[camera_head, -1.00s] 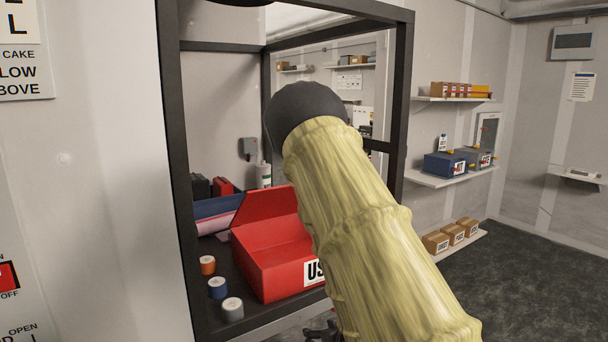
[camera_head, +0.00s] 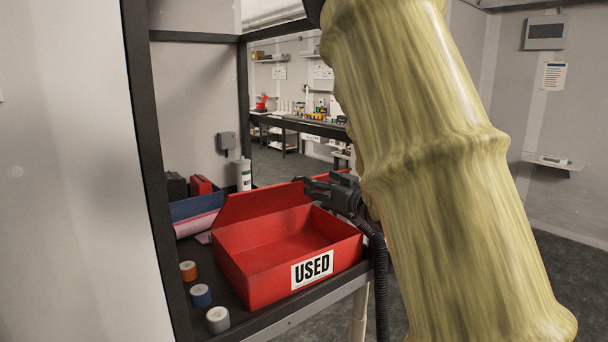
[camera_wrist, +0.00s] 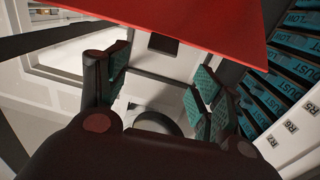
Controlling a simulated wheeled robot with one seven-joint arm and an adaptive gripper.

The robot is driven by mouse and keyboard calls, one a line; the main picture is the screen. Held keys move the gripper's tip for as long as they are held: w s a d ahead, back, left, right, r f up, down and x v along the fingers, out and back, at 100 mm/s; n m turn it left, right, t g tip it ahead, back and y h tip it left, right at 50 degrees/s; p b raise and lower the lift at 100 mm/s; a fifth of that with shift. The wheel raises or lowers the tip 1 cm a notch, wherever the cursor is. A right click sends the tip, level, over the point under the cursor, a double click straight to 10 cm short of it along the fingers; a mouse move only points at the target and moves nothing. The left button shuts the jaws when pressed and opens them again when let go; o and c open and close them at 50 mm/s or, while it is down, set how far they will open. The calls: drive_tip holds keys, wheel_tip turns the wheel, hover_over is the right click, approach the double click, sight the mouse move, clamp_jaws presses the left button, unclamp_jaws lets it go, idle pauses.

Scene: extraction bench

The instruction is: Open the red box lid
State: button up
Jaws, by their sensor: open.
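The red box (camera_head: 290,262) stands on a dark shelf and has a "USED" label on its front. Its lid (camera_head: 262,202) is raised at the back edge, and the box's inside shows and looks empty. My gripper (camera_head: 312,186) is at the lid's right end, above the box's back right corner. In the wrist view my gripper (camera_wrist: 160,84) has its two teal-padded fingers apart with nothing held between them. The red lid (camera_wrist: 175,22) crosses the top of that view, close to the fingers. Whether they touch it is unclear.
Orange (camera_head: 188,271), blue (camera_head: 200,295) and white (camera_head: 218,319) rolls stand left of the box. A white bottle (camera_head: 243,174) stands behind it. A dark frame post (camera_head: 150,170) rises at the left. My arm covers much of the right side.

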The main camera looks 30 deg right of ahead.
drive_tip(key=w+p, duration=0.1)
drive_tip(key=w, duration=0.2)
drive_tip(key=w+p, duration=0.1)
drive_tip(key=w, duration=0.2)
drive_tip(key=w+p, duration=0.1)
drive_tip(key=w, duration=0.2)
drive_tip(key=shift+w+a, duration=0.15)
drive_tip(key=shift+a, duration=0.1)
drive_tip(key=c, duration=1.5)
drive_tip(key=shift+o, duration=0.2)
